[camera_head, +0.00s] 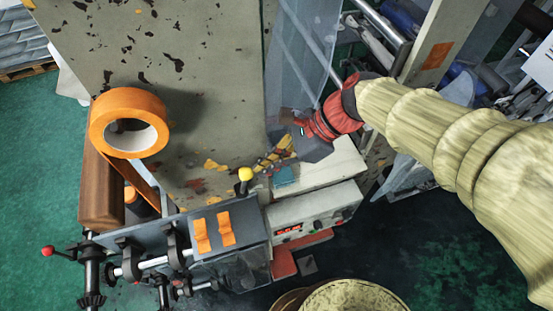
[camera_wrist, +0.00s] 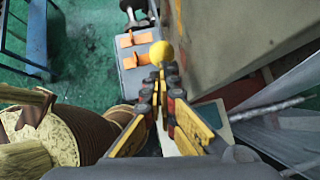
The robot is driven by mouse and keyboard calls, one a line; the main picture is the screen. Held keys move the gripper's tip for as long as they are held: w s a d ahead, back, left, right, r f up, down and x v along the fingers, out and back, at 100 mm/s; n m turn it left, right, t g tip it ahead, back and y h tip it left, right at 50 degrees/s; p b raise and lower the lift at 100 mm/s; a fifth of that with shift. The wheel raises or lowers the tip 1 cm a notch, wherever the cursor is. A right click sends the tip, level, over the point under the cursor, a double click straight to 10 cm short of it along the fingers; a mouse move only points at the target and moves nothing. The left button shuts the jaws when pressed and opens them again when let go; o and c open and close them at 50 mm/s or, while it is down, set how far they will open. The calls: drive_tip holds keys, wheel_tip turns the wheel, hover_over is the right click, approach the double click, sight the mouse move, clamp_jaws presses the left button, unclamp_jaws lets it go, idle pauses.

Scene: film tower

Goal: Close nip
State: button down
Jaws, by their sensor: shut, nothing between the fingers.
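A yellow ball knob (camera_head: 245,174) stands on a short lever beside a grey box (camera_head: 228,243) with two orange rocker levers (camera_head: 213,232). The nip itself is not clearly identifiable. My gripper (camera_head: 261,166) is shut and empty, reaching in from the right with its fingertips close to the knob. In the wrist view the knob (camera_wrist: 161,53) shows just beyond the shut fingertips (camera_wrist: 161,88). I cannot tell whether they touch. The orange rockers (camera_wrist: 128,62) are to the knob's left there.
A white control box (camera_head: 315,215) with a red display sits right of the knob. An orange tape roll (camera_head: 128,122) and brown roller (camera_head: 101,183) are at the left. Black clamps on a rod with a red knob (camera_head: 47,251) are at the lower left. Clear film (camera_head: 300,60) hangs behind.

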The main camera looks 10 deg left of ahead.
drive_tip(key=shift+s+a+r+p, duration=0.3)
drive_tip(key=shift+s+a+p, duration=0.2)
drive_tip(key=shift+a, duration=0.3)
drive_tip(key=d+f+v, duration=0.1)
drive_tip(key=v, duration=1.2)
drive_tip(key=shift+w, duration=0.2)
drive_tip(key=shift+d+r, duration=0.1)
